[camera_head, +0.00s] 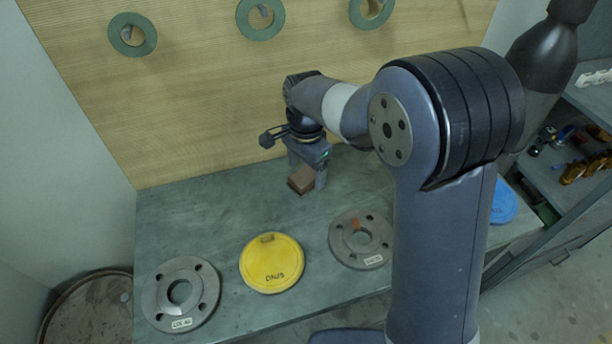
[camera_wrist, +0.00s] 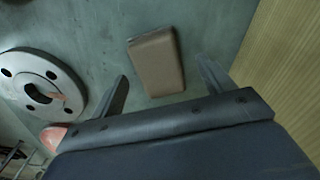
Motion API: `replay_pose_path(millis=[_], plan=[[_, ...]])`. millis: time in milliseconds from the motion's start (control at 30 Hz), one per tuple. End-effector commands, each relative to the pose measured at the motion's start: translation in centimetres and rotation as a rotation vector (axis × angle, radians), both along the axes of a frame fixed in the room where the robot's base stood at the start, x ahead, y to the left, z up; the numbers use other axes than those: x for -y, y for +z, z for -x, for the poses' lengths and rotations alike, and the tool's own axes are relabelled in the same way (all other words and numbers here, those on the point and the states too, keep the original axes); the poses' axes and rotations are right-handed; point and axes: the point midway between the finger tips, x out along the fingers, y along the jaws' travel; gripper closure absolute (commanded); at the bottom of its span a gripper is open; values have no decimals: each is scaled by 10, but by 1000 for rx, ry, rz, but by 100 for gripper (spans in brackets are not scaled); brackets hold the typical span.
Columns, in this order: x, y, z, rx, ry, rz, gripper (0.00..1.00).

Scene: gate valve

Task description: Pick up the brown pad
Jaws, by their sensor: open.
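The brown pad (camera_head: 301,179) is a small block lying on the grey-green bench top, near the wooden back board. In the wrist view the brown pad (camera_wrist: 156,63) lies slightly tilted, its near part between the lines of the two fingers. My gripper (camera_head: 306,176) points down over the pad with its fingers apart. In the wrist view my gripper (camera_wrist: 163,82) is open, one finger left and one right of the pad, with gaps on both sides. Nothing is between the fingers' grip, and I cannot tell the exact height of the fingertips above the bench.
A blue disc (camera_head: 503,203) is at the right. Green rings (camera_head: 123,43) hang on the wooden board (camera_head: 200,100). The bench left of the pad is clear.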

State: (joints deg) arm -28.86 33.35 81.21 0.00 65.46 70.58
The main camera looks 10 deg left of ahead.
Motion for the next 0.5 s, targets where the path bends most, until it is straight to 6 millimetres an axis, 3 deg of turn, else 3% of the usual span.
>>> replay_pose_path(millis=[200,400,500], plan=[[0,-21,0,0,0,0,24],[0,-22,0,1,0,-1,24],[0,-22,0,1,0,-1,30]])
